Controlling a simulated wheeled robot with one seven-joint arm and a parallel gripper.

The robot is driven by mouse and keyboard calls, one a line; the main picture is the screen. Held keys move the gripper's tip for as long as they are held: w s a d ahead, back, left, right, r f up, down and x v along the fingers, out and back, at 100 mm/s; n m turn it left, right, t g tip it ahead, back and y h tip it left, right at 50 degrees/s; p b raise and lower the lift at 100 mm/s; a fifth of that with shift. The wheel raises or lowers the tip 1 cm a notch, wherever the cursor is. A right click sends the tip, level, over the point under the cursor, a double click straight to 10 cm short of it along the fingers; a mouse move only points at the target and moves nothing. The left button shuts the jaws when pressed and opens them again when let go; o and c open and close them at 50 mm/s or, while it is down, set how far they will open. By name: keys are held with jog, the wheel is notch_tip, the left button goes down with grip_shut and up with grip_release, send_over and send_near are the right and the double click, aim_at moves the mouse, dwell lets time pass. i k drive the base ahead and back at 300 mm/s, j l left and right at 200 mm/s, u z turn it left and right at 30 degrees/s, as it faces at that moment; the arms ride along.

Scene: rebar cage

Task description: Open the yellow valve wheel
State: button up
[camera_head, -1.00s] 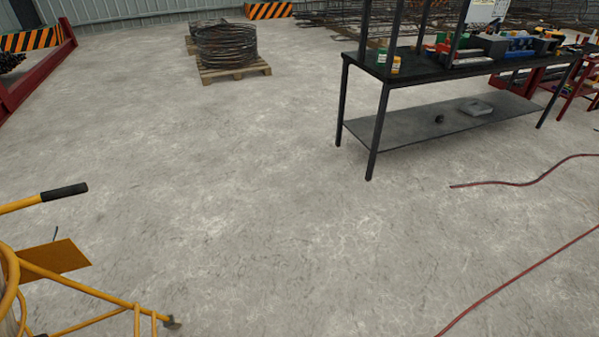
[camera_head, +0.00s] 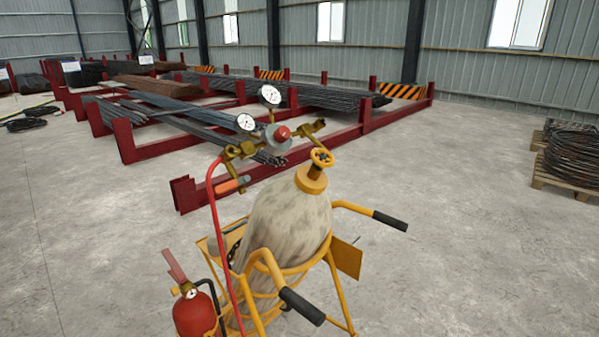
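The yellow valve wheel (camera_head: 322,157) sits on top of a worn beige gas cylinder (camera_head: 288,225), right of centre in the head view. The cylinder stands in a yellow cart with two black-gripped handles (camera_head: 390,220). A brass regulator with two white gauges (camera_head: 270,95) and a red knob (camera_head: 282,133) is beside the wheel, to its left. A red hose (camera_head: 213,205) runs down from the regulator. My gripper is not in view, and nothing touches the wheel. How far the valve is turned cannot be told.
A red fire extinguisher (camera_head: 195,312) is at the cart's front left. Behind the cart stand red steel racks (camera_head: 150,150) with rebar bundles. A wire coil on a pallet (camera_head: 565,182) is at the far right. The concrete floor (camera_head: 470,260) right of the cart is clear.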

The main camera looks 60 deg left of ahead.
aim_at(320, 160)
jog(key=u, duration=1.25)
jog(key=i+l, duration=0.35)
jog(key=i, duration=0.15)
jog(key=l+z, duration=0.05)
